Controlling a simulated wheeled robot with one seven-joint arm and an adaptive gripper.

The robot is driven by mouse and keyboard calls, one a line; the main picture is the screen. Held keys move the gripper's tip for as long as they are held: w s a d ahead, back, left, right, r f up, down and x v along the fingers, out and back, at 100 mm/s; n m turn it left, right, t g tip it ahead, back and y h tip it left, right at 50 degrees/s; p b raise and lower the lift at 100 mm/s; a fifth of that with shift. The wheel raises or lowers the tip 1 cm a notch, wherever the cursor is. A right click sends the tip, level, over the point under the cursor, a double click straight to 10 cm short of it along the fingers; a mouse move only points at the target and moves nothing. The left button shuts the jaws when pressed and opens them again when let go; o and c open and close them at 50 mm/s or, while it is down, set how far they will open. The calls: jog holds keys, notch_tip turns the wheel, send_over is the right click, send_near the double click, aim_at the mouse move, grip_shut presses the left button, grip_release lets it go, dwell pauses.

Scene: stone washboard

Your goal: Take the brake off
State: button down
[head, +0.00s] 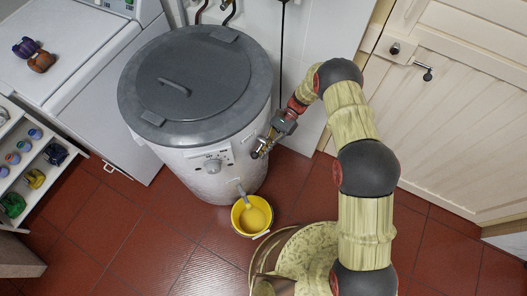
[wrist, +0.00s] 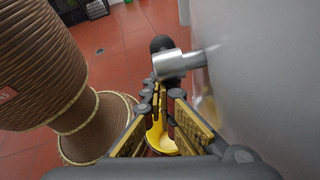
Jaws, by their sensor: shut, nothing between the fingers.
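The grey-white drum machine (head: 200,178) stands on the floor with its dark lid (head: 185,85) on. A metal lever (wrist: 180,63) with a black knob (wrist: 161,44) sticks out from the machine's side wall in the wrist view; I take it for the brake. My gripper (head: 261,150) is at the machine's right side, pointing towards its front. In the wrist view my gripper (wrist: 167,92) is shut and empty, with its fingertips just below the lever in the picture. I cannot tell whether they touch it. The lever is not distinguishable in the head view.
A yellow bucket (head: 240,218) stands under the machine's spout (head: 241,190). A round dial (head: 212,167) is on its front. A white cabinet (head: 105,95) and a shelf (head: 30,160) stand left. A cream door (head: 460,130) is at the right. Red tiled floor (head: 150,240) is clear in front.

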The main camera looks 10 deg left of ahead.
jog(key=shift+w+a+r, duration=0.25)
jog(key=shift+r, duration=0.3)
jog(key=v, duration=0.7)
jog(key=shift+d+f, duration=0.3)
jog(key=shift+f, duration=0.05)
